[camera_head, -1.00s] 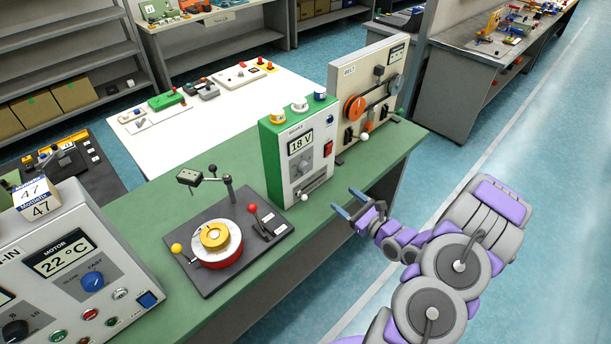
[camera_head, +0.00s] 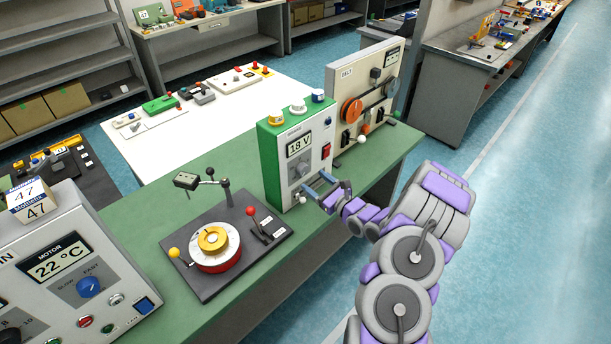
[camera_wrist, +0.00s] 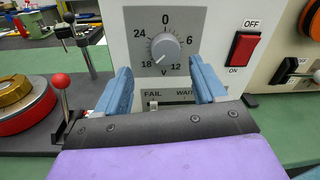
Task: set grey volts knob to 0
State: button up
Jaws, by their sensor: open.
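The grey volts knob (camera_wrist: 166,47) is on the front of a green and white power supply (camera_head: 271,160). Its dial plate is marked 0, 6, 12, 18 and 24 V, and the knob's pointer is at lower left, near 18. The supply's display (camera_head: 299,145) reads 18 V. In the head view the knob (camera_head: 302,169) is small, just behind the fingertips. My gripper (camera_head: 317,184) is open and empty in front of the panel. In the wrist view my gripper (camera_wrist: 161,70) has its blue fingers apart, one on each side below the knob, and the knob stays uncovered.
A red OFF/ON switch (camera_wrist: 243,50) is right of the dial. A FAIL/WAIT slider (camera_wrist: 154,103) lies below it, between the fingers. A red-knobbed lever (camera_wrist: 60,84) stands at left. A belt panel (camera_head: 340,95) adjoins at right; the aisle floor (camera_head: 530,230) is clear.

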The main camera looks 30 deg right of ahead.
aim_at(305, 171)
jog(key=w, duration=0.5)
jog(key=shift+f, duration=0.2)
jog(key=shift+w+a+r+b, duration=0.15)
jog(key=shift+w+a+b, duration=0.15)
jog(key=shift+a, duration=0.3)
jog(key=shift+d, duration=0.45)
jog(key=c, duration=0.6)
jog(key=shift+a, duration=0.15)
jog(key=c, duration=0.4)
